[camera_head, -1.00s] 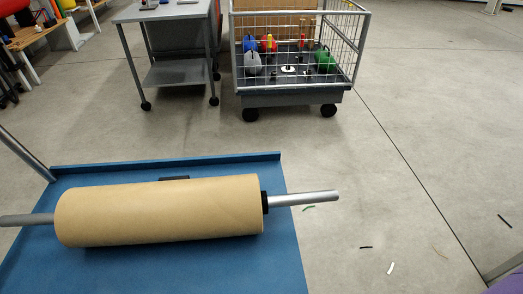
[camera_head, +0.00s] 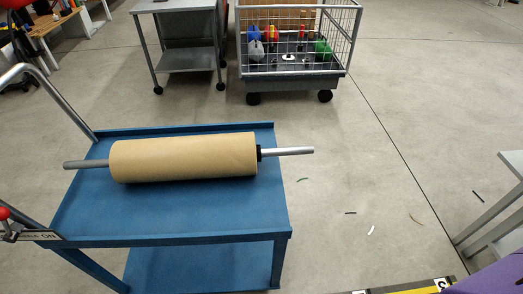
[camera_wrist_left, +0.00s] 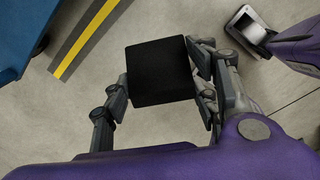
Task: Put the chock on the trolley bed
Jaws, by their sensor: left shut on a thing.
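The chock, a black block (camera_wrist_left: 160,72), is in the left wrist view. My left gripper (camera_wrist_left: 160,84) is shut on it, with one finger at each side, and holds it above the grey floor. The blue trolley bed (camera_head: 200,216) is in the middle left of the head view. A tan roll (camera_head: 185,158) on a metal shaft lies across its far half, and the near half is bare. A blue edge, probably the trolley (camera_wrist_left: 22,35), shows at the upper left of the wrist view. My right gripper is not in view.
The trolley has a raised far rim, a bent metal handle (camera_head: 50,100) at left and a lower shelf (camera_head: 200,268). A mesh cart (camera_head: 295,85) and grey table (camera_head: 187,60) stand behind. Yellow-black floor tape (camera_head: 425,287) lies at front right. Scraps litter the floor.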

